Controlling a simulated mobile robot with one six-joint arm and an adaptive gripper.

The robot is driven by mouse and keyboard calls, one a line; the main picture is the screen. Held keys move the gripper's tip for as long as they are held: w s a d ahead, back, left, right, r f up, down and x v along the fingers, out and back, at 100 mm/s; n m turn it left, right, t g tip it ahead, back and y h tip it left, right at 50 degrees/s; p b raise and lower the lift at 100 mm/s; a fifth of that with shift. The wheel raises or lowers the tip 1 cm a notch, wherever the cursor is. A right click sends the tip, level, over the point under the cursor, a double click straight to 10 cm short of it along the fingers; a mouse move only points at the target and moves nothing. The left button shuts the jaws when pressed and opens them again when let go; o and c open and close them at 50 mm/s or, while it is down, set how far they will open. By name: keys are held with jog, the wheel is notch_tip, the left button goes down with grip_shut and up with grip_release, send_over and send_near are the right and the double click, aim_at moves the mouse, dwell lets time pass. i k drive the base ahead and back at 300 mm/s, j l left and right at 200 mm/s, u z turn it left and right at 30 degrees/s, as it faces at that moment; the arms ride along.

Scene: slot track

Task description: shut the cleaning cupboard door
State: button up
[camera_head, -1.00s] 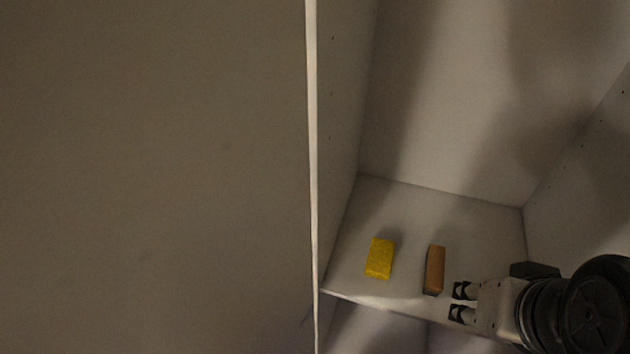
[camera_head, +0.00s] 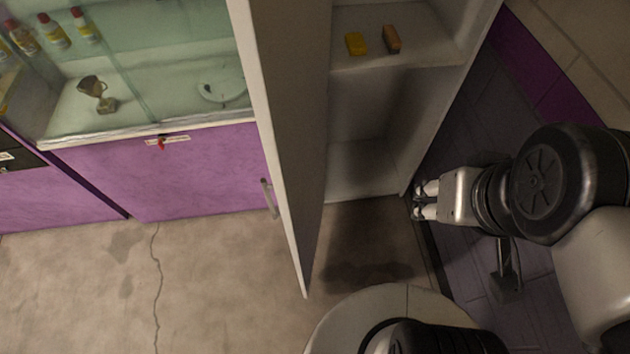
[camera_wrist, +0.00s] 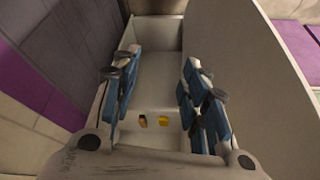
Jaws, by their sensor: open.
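The cleaning cupboard (camera_head: 365,172) stands open in the middle of the head view. Its tall pale door (camera_head: 287,130) is swung wide out on the left side, with a bar handle (camera_head: 268,198) on its outer face. My gripper (camera_head: 417,200) is open and empty, near the front edge of the cupboard's right wall, well apart from the door. Whether it touches that wall I cannot tell. In the wrist view, the spread fingers (camera_wrist: 160,95) frame the cupboard's inside, and the door (camera_wrist: 240,75) fills the right side.
A yellow sponge (camera_head: 356,44) and an orange-brown block (camera_head: 391,39) lie on a cupboard shelf. The floor (camera_head: 210,290) in front is clear.

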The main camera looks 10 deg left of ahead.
aim_at(284, 46)
jog(key=j+z, duration=0.1)
jog(key=j, duration=0.25)
jog(key=k+j+z, duration=0.1)
jog(key=j, duration=0.3)
jog(key=k+j, duration=0.15)
jog(key=j, duration=0.2)
jog(key=j+z, duration=0.15)
jog(key=j, duration=0.2)
jog(key=k+j+z, duration=0.1)
jog(key=j, duration=0.25)
jog(key=i+j+u, duration=0.1)
jog(key=j+u, duration=0.15)
jog(key=j, duration=0.45)
